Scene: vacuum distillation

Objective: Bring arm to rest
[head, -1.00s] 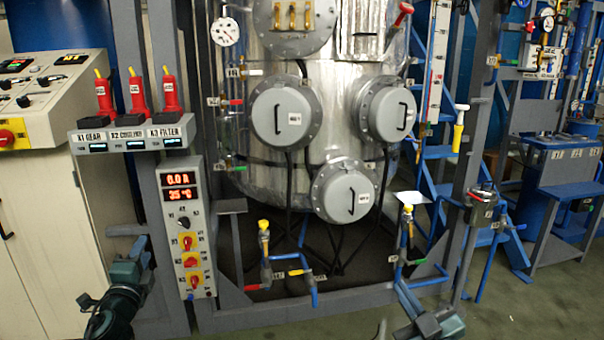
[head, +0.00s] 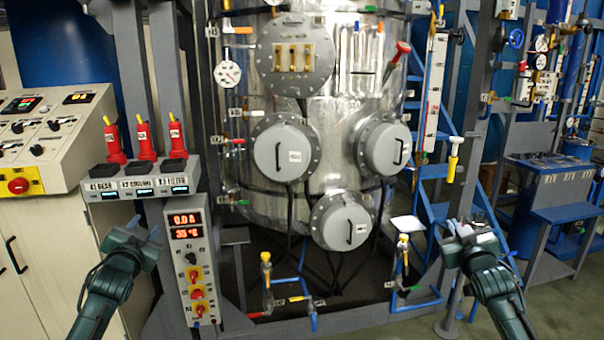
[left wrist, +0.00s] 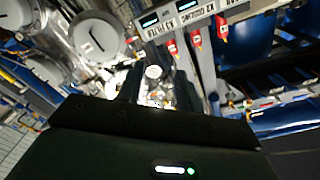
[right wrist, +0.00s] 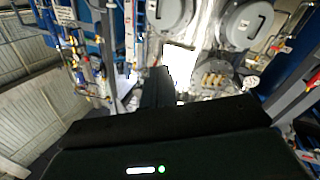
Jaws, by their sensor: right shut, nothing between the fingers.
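My left gripper (head: 135,236) is at the lower left in the head view, in front of the cream cabinet and left of the switch box. Its fingers look spread, with nothing between them; in the left wrist view dark fingers stand either side of a bright gap. My right gripper (head: 468,232) is at the lower right, in front of the blue frame and right of the yellow-handled valve. It is shut and empty; its fingers form one dark block in the right wrist view (right wrist: 157,88). Both forearms rise from the bottom edge.
A steel vessel (head: 330,110) with round grey covers stands in the middle. The switch box (head: 190,262) and red-handled switches (head: 145,142) are near my left gripper. Yellow-handled valves (head: 265,262) (head: 403,245) stand low between the arms. A white sheet (head: 408,224) lies left of my right gripper.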

